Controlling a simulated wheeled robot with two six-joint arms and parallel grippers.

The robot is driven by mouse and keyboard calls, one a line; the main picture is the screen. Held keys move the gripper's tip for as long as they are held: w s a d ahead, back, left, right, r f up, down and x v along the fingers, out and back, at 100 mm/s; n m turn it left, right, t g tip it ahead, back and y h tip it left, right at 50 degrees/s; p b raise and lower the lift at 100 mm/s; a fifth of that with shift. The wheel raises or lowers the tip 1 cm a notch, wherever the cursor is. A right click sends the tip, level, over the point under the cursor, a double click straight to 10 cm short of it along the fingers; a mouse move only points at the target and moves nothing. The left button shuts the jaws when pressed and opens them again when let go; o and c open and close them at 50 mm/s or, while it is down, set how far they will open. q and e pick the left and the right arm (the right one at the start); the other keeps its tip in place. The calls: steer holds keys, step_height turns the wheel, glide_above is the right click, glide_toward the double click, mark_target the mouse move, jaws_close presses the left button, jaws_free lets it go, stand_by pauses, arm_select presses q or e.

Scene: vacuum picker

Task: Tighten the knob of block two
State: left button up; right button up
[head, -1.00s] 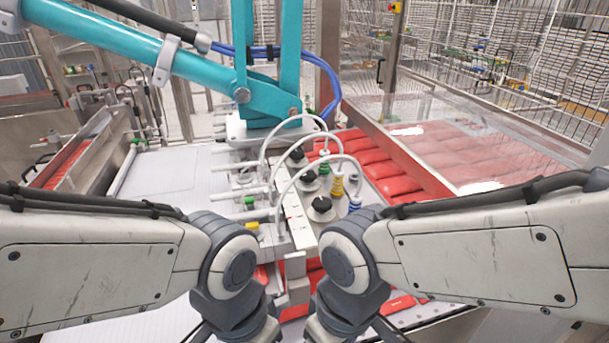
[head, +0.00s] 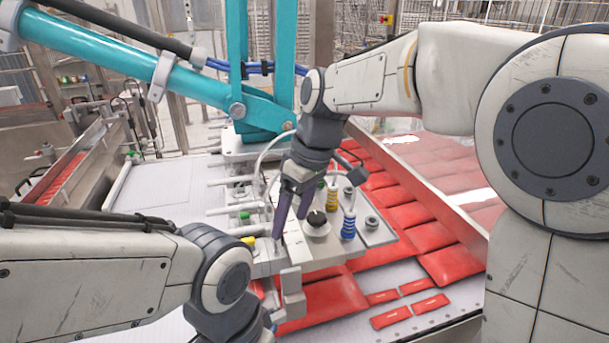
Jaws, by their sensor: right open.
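A row of blocks with knobs sits on the metal plate (head: 378,236) of the vacuum picker. The nearest black knob (head: 317,217) stands on a round white base and shows clearly. The other knobs of the row are hidden behind my right gripper (head: 290,227), so I cannot make out block two for certain. The right gripper points down with its two dark purple fingers apart and empty. It is just left of the nearest black knob in the picture; whether it touches anything is unclear. My left arm is at the lower left, and its gripper is out of frame.
A clear curved hose (head: 264,152) arches behind the gripper. A teal arm (head: 110,55) is at the back. Red packs (head: 425,236) lie below right. The white surface (head: 160,200) at left is clear.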

steer(key=w+d+r+n, duration=0.1)
steer(key=w+d+r, duration=0.15)
steer(key=w, duration=0.25)
steer(key=w+d+r+n+t+y, duration=0.1)
steer(key=w+d, duration=0.2)
steer(key=w, duration=0.2)
steer(key=w+d+r+n, duration=0.1)
steer(key=w+d+r, duration=0.1)
steer(key=w, duration=0.4)
steer(key=p+x, duration=0.3)
steer(key=x, duration=0.7)
steer(key=shift+a+f, duration=0.1)
steer(key=shift+s, duration=0.1)
jaws_close()
